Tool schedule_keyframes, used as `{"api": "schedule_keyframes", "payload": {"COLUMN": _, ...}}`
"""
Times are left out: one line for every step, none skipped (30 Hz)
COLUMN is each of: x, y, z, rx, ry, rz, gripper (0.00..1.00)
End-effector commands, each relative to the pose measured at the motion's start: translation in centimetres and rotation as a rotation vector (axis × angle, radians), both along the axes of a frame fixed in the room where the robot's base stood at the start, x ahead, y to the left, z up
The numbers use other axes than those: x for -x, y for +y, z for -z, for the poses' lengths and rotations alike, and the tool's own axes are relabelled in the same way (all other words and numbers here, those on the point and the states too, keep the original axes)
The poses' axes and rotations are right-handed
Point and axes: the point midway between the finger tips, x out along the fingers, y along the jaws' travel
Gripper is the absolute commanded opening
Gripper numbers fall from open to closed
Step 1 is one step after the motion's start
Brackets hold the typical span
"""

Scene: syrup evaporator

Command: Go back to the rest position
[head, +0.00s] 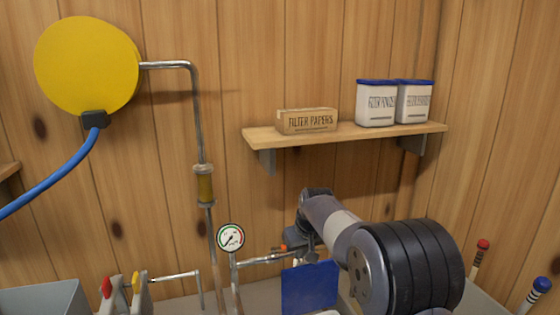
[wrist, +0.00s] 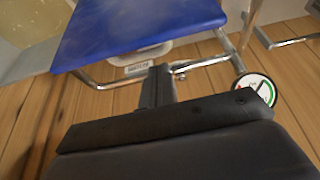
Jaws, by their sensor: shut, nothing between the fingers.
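My gripper (wrist: 158,74) is at the centre of the wrist view, dark, with its fingers together and nothing between them. In the head view my arm reaches from the lower right toward the bench, and the gripper's fingertips cannot be made out there. A blue flat-topped thing (wrist: 140,28) lies beyond the fingers in the wrist view. It also shows low in the head view (head: 309,287). A dial gauge (head: 230,237) on a metal pipe stands left of my arm. It also shows right of the fingers in the wrist view (wrist: 256,90).
A wooden shelf (head: 345,134) above the arm holds a filter papers box (head: 307,121) and two blue-lidded white canisters (head: 376,103). A yellow disc (head: 87,66) with a blue hose (head: 55,180) is upper left. Red and yellow valve handles (head: 106,287) are lower left.

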Motion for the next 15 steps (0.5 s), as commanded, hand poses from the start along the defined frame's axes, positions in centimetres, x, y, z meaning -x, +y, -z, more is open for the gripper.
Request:
{"api": "schedule_keyframes", "payload": {"x": -0.3, "y": 0.2, "z": 1.0, "rx": 0.001, "ry": 0.005, "rz": 0.000, "gripper": 0.00}}
{"api": "schedule_keyframes", "payload": {"x": -0.6, "y": 0.2, "z": 1.6, "rx": 0.001, "ry": 0.005, "rz": 0.000, "gripper": 0.00}}
{"api": "schedule_keyframes", "payload": {"x": -0.8, "y": 0.3, "z": 2.3, "rx": 0.001, "ry": 0.005, "rz": 0.000, "gripper": 0.00}}
{"api": "schedule_keyframes", "payload": {"x": -1.3, "y": 0.5, "z": 2.2, "rx": 0.000, "ry": 0.002, "rz": 0.000, "gripper": 0.00}}
{"api": "schedule_keyframes", "payload": {"x": -1.7, "y": 0.6, "z": 2.2, "rx": 0.000, "ry": 0.000, "rz": 0.000, "gripper": 0.00}}
{"api": "schedule_keyframes", "payload": {"x": -2.1, "y": 0.7, "z": 2.3, "rx": 0.001, "ry": 0.005, "rz": 0.000, "gripper": 0.00}}
{"api": "schedule_keyframes", "payload": {"x": -2.4, "y": 0.8, "z": 2.3, "rx": 0.002, "ry": 0.008, "rz": 0.000, "gripper": 0.00}}
{"api": "schedule_keyframes", "payload": {"x": -2.6, "y": 0.9, "z": 2.4, "rx": 0.003, "ry": 0.012, "rz": 0.000, "gripper": 0.00}}
{"api": "schedule_keyframes", "payload": {"x": -2.9, "y": 0.9, "z": 2.4, "rx": 0.007, "ry": 0.023, "rz": 0.001, "gripper": 0.00}}
{"api": "schedule_keyframes", "payload": {"x": -3.0, "y": 1.0, "z": 2.4, "rx": 0.008, "ry": 0.031, "rz": 0.000, "gripper": 0.00}}
{"api": "schedule_keyframes", "payload": {"x": -3.2, "y": 1.1, "z": 2.6, "rx": 0.012, "ry": 0.040, "rz": 0.000, "gripper": 0.00}}
{"api": "schedule_keyframes", "payload": {"x": -3.4, "y": 1.1, "z": 2.6, "rx": 0.015, "ry": 0.050, "rz": 0.000, "gripper": 0.00}}
{"api": "schedule_keyframes", "payload": {"x": -3.5, "y": 1.2, "z": 2.7, "rx": 0.018, "ry": 0.058, "rz": 0.000, "gripper": 0.00}}
{"api": "schedule_keyframes", "payload": {"x": -3.6, "y": 1.2, "z": 2.7, "rx": 0.021, "ry": 0.067, "rz": -0.001, "gripper": 0.00}}
{"api": "schedule_keyframes", "payload": {"x": -3.8, "y": 1.2, "z": 2.8, "rx": 0.025, "ry": 0.078, "rz": -0.001, "gripper": 0.00}}
